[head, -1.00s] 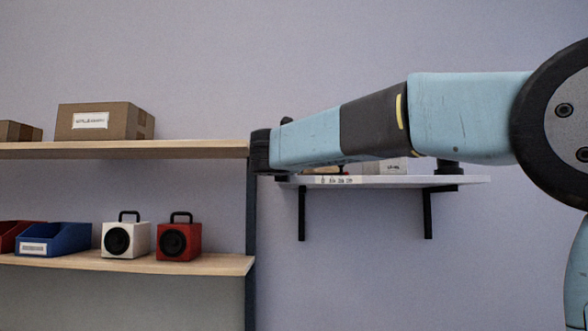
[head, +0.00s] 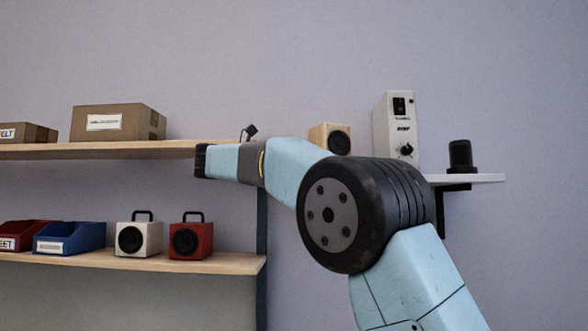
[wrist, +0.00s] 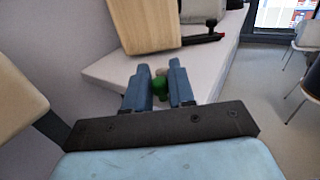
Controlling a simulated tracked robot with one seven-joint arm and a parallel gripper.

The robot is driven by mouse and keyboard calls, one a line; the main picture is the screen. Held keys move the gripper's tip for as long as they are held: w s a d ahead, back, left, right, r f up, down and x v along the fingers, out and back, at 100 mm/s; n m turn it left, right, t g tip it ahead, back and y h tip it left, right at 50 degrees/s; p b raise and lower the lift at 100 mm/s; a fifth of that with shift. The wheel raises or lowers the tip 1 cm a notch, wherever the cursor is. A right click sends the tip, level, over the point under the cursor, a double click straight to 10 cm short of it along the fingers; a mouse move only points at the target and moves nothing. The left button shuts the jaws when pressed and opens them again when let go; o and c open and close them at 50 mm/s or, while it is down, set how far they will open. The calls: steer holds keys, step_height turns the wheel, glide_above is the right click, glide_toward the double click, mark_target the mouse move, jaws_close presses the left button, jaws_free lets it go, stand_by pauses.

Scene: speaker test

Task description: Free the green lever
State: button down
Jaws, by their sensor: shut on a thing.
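In the wrist view, my gripper (wrist: 160,84) is over the white wall shelf (wrist: 105,72). Its two blue fingers are shut on the green lever (wrist: 159,86), of which only a small rounded green part shows between them. What the lever is fixed to, and what holds it, cannot be made out. In the head view my arm crosses the middle, and the gripper's fingers are not seen there.
A wooden speaker (head: 330,138), a pale amplifier box (head: 397,128) and a black cylinder (head: 460,156) are on the wall shelf. The wooden shelving at left holds cartons (head: 118,122), bins (head: 69,238), a white speaker (head: 138,238) and a red speaker (head: 190,240).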

steer(key=shift+w+a+m+g+h, duration=0.1)
steer(key=shift+w+m+g+h, duration=0.25)
steer(key=shift+m+g, duration=0.35)
steer(key=shift+w+a+m+g+h, duration=0.1)
steer(key=shift+m+g+h, duration=0.4)
steer(key=shift+g, duration=0.8)
steer(key=shift+r, duration=0.1)
steer(key=c, duration=1.1)
jaws_free()
steer(key=shift+w, duration=0.1)
